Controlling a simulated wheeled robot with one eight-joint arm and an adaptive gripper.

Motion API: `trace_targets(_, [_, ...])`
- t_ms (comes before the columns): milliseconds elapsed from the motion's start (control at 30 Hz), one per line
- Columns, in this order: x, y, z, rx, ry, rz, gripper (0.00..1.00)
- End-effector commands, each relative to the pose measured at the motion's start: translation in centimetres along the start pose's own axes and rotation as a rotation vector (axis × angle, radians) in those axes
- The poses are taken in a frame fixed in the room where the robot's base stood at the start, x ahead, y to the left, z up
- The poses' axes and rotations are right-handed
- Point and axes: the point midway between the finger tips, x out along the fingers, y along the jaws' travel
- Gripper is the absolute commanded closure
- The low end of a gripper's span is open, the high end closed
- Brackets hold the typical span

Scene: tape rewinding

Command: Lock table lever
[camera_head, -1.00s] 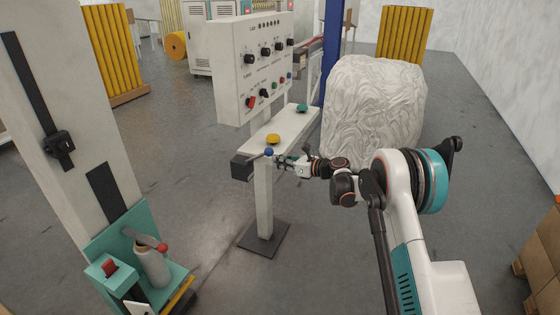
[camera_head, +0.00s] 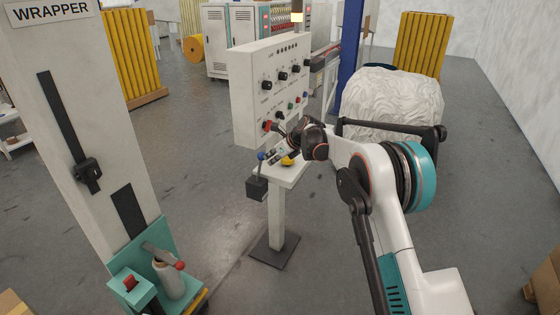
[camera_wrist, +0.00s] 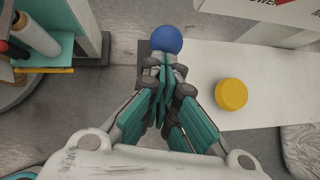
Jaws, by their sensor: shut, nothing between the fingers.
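The table lever has a blue ball knob (camera_head: 261,156) on a thin stem that stands up from a dark box (camera_head: 257,188) at the left end of the white control table (camera_head: 287,176). In the wrist view the blue knob (camera_wrist: 166,39) is just beyond my fingertips. My gripper (camera_head: 270,156) is shut and empty, right beside the knob. In the wrist view its closed fingers (camera_wrist: 164,66) overlap the near side of the knob. I cannot tell whether they touch it. The fingers hide most of the stem and box there.
A yellow button (camera_wrist: 231,94) sits on the table to the right of my fingers. The control panel (camera_head: 270,85) rises close behind my gripper. The wrapper column (camera_head: 85,120) stands at the left, with open floor between it and the table.

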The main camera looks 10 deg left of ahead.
Motion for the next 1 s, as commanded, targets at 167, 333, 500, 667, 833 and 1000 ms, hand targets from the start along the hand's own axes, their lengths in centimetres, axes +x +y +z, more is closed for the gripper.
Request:
trace_targets(167, [0.6, 0.3, 1.9, -0.011, 0.079, -0.01, 1.0])
trace_targets(333, [1.1, 0.6, 2.9, -0.011, 0.076, -0.009, 1.0])
trace_targets(500, [1.4, 0.6, 3.4, -0.011, 0.075, -0.01, 1.0])
trace_targets(667, [1.5, 0.7, 3.5, -0.01, 0.075, -0.01, 1.0])
trace_targets(833, [1.6, 0.7, 3.5, -0.01, 0.074, -0.01, 1.0])
trace_targets(1000, [1.5, 0.7, 3.5, -0.01, 0.074, -0.01, 1.0])
